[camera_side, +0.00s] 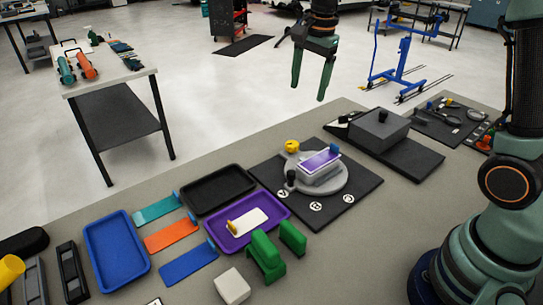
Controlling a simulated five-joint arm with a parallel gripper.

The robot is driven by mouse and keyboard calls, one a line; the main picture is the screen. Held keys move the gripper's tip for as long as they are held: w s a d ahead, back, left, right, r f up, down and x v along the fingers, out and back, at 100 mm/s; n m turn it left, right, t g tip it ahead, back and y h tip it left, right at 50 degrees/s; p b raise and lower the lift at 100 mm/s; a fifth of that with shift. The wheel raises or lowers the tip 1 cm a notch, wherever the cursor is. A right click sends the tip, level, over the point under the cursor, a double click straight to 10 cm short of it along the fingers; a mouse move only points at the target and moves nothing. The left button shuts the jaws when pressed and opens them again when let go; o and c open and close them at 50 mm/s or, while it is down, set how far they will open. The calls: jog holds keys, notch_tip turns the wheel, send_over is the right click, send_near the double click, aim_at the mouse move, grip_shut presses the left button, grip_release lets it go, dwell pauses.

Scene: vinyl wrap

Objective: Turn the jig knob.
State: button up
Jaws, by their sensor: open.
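A round grey turntable jig (343,184) sits on a black board (270,173) marked with white letter discs. A block with a purple top (318,162) sits on the turntable. A small black knob (291,176) stands at the turntable's left front edge, a yellow knob (292,146) at its back left, and a blue one (334,149) by the block. I cannot tell for sure which is the jig knob. My gripper (309,90) is open and empty, pointing down, high above and behind the jig, apart from everything.
A grey box with a black knob (381,130) stands right of the jig. Left are a purple tray (222,241), a black tray (205,199), a blue tray (97,250) and coloured strips. Green blocks (265,252) and a white cube (232,286) stand in front.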

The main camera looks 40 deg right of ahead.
aim_at(292, 144)
jog(key=w+f+m, duration=0.2)
jog(key=f, duration=0.4)
jog(key=w+d+f+m+g, duration=0.1)
jog(key=w+f+m, duration=0.1)
jog(key=f, duration=0.5)
jog(key=w+f+m, duration=0.2)
jog(key=f+m, duration=0.1)
jog(key=f, duration=0.3)
jog(key=shift+d+f+g, duration=0.2)
jog(key=shift+d+g, duration=0.05)
jog(key=shift+g, duration=0.05)
jog(key=shift+s, duration=0.1)
grip_shut()
